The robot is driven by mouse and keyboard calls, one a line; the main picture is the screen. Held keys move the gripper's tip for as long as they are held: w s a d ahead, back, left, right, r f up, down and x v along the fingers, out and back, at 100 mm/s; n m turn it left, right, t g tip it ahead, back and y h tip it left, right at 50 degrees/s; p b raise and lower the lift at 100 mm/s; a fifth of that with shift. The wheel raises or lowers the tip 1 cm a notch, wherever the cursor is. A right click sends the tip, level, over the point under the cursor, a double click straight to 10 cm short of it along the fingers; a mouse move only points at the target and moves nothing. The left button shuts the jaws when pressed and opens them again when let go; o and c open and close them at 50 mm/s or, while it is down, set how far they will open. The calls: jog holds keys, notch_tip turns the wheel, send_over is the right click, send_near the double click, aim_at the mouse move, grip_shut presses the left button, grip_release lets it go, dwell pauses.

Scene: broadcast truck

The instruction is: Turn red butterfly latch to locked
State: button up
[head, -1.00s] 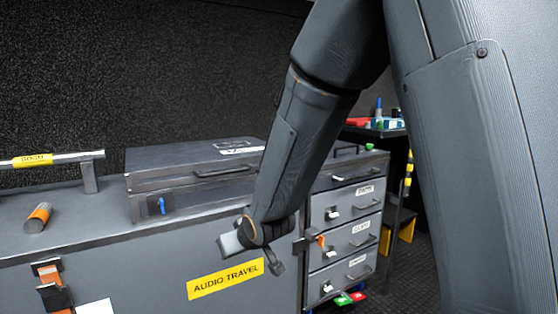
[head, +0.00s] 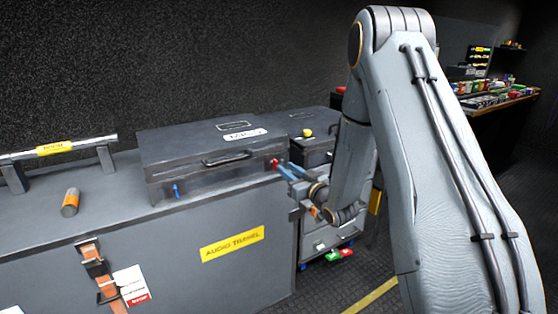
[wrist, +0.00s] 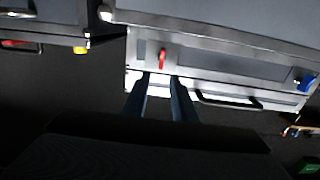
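The red butterfly latch (head: 274,163) is on the front of the dark grey case (head: 205,140), near its right end. In the wrist view the red latch (wrist: 162,58) is a small upright bar just beyond my fingertips. My gripper (head: 284,168) is at the case's right front corner; in the wrist view its two blue-grey fingers (wrist: 160,78) are apart with nothing between them. The latch lies in line with the gap, and I cannot tell whether the fingers touch it. A blue latch (head: 176,190) is at the case's left end and in the wrist view (wrist: 307,82).
The case stands on a large grey trunk (head: 180,260) with a yellow label. An orange and grey cylinder (head: 71,202) and a rail (head: 90,143) lie to the left. A drawer unit with a yellow knob (head: 307,132) stands right of the case. Black case handle (head: 227,159) is beside the latch.

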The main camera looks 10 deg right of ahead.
aim_at(275, 164)
jog(key=x, duration=0.6)
jog(key=shift+w, duration=0.15)
grip_shut()
